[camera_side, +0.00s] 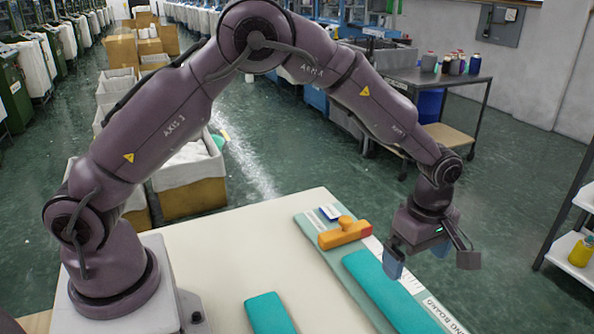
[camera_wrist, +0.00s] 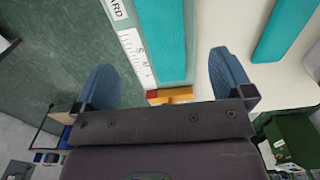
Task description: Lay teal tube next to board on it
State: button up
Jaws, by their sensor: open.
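A long pale green board (camera_side: 318,243) with white label strips lies along the right side of the table. One teal tube (camera_side: 388,288) lies on the board; it also shows in the wrist view (camera_wrist: 162,38). A second teal tube (camera_side: 268,313) lies on the bare tabletop left of the board, cut off by the bottom edge; the wrist view shows it at upper right (camera_wrist: 286,25). My gripper (camera_side: 418,258) is open and empty, with blue fingertips apart, raised above the board's right side. In the wrist view its fingers (camera_wrist: 166,82) stand wide apart.
An orange tool (camera_side: 345,233) with a red end sits on the board beyond the tube on it. The cream tabletop (camera_side: 240,240) between my base and the board is mostly clear.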

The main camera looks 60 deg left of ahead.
jog(key=s+a+r+m+t, duration=0.1)
jog(key=s+a+r+m, duration=0.35)
jog(key=r, duration=0.45)
jog(key=s+a+r+m+t, duration=0.2)
jog(key=s+a+r+m, duration=0.3)
jog(key=r, duration=0.4)
jog(key=s+a+r+m+t, duration=0.1)
jog(key=s+m, duration=0.3)
jog(key=s, duration=0.4)
jog(key=s+a+r+m+t, duration=0.1)
jog(key=s+m, duration=0.3)
jog(key=s, duration=0.4)
jog(key=shift+a+r+t, duration=0.3)
jog(key=shift+a+r, duration=0.05)
jog(key=shift+a, duration=0.45)
